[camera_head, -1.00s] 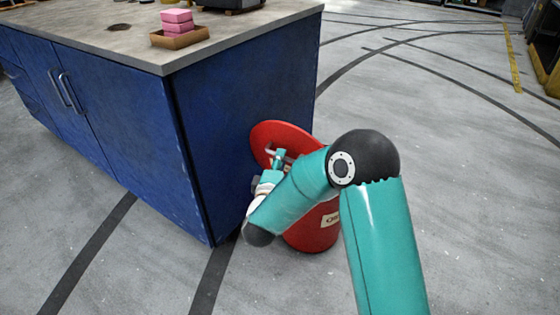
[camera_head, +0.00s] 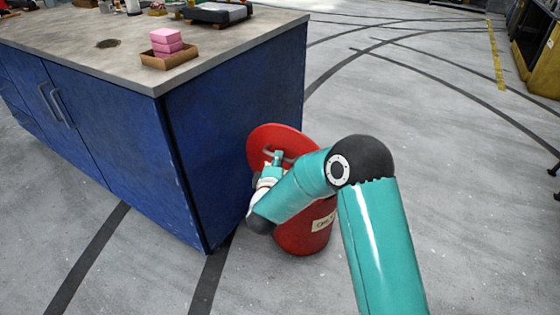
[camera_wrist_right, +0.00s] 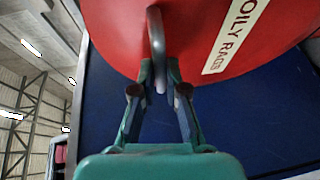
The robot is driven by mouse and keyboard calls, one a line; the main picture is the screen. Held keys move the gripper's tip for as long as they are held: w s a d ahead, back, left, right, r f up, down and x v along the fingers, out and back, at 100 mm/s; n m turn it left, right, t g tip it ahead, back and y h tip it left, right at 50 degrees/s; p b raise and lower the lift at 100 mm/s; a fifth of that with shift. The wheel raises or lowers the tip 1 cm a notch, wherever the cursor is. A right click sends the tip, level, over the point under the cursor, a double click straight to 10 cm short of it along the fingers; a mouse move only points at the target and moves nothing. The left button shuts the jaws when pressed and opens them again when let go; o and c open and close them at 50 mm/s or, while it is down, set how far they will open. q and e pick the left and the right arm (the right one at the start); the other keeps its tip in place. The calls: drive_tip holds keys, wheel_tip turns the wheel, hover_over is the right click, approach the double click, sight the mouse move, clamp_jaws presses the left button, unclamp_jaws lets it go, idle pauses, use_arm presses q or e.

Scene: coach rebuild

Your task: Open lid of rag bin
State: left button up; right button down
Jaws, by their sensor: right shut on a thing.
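The red rag bin (camera_head: 302,238) stands on the floor beside the blue bench cabinet, partly behind my right arm. Its round red lid (camera_head: 262,134) is tilted up steeply, close to the cabinet's end panel. In the right wrist view the lid (camera_wrist_right: 115,35) fills the top and carries an "OILY RAGS" label (camera_wrist_right: 236,35). My right gripper (camera_head: 277,160) is at the lid's grey handle (camera_wrist_right: 156,40). In the right wrist view the fingers (camera_wrist_right: 160,85) are closed around the handle's lower end. My left gripper does not show.
The blue cabinet (camera_head: 230,130) stands directly left of the bin. On its worktop (camera_head: 75,50) are pink blocks (camera_head: 165,40) in a cardboard tray (camera_head: 171,60). The grey floor (camera_head: 450,170) to the right is open.

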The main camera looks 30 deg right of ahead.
drive_tip(key=shift+d, duration=0.25)
drive_tip(key=c, duration=1.2)
unclamp_jaws()
drive_tip(key=shift+a, duration=0.15)
drive_tip(key=v, duration=1.1)
drive_tip(key=shift+s+a, duration=0.2)
drive_tip(key=shift+s, duration=0.1)
